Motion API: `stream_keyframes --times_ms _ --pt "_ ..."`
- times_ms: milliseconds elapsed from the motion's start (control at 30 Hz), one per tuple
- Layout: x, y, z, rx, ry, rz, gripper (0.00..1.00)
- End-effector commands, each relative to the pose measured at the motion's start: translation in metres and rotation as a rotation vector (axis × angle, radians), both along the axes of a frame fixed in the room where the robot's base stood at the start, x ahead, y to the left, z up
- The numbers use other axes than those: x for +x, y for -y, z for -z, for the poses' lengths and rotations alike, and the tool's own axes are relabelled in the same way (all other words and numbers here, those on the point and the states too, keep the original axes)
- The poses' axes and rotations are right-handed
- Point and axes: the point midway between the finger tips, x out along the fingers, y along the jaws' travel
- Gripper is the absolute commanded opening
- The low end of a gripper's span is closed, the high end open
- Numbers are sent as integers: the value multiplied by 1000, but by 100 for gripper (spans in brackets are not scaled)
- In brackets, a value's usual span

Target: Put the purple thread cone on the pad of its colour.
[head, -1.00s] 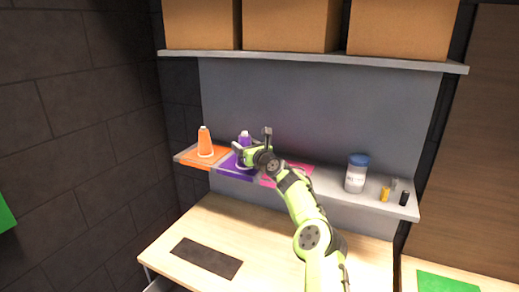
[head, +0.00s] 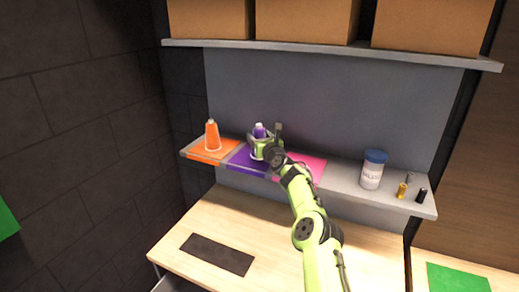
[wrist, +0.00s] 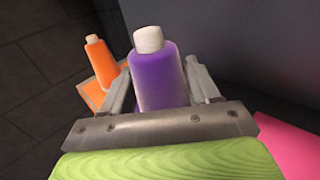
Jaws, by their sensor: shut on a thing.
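The purple thread cone (head: 259,131) with a white top is at the shelf, over or on the purple pad (head: 243,159). My gripper (head: 266,141) is shut on it. In the wrist view the cone (wrist: 160,80) stands upright between the two fingers (wrist: 160,92). The gripper and arm hide its base, so I cannot tell whether it touches the pad. The purple pad lies between the orange pad (head: 203,157) and the pink pad (head: 305,169).
An orange cone (head: 212,135) stands on the orange pad to the left. A white jar with a blue lid (head: 373,168), a yellow spool (head: 402,190) and a black spool (head: 421,194) stand to the right. Boxes (head: 305,18) sit on the upper shelf (head: 330,50).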

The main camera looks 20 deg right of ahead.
Motion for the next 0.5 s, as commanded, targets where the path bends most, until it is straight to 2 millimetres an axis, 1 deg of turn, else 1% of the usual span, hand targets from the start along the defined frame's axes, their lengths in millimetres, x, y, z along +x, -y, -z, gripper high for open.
stream_keyframes --times_ms 33,133,367,500 --pt "0 0 10 0 -2 -1 16" --pt "0 0 21 0 1 -1 16" --pt "0 0 22 0 4 0 16" --pt "0 0 27 0 3 0 16"
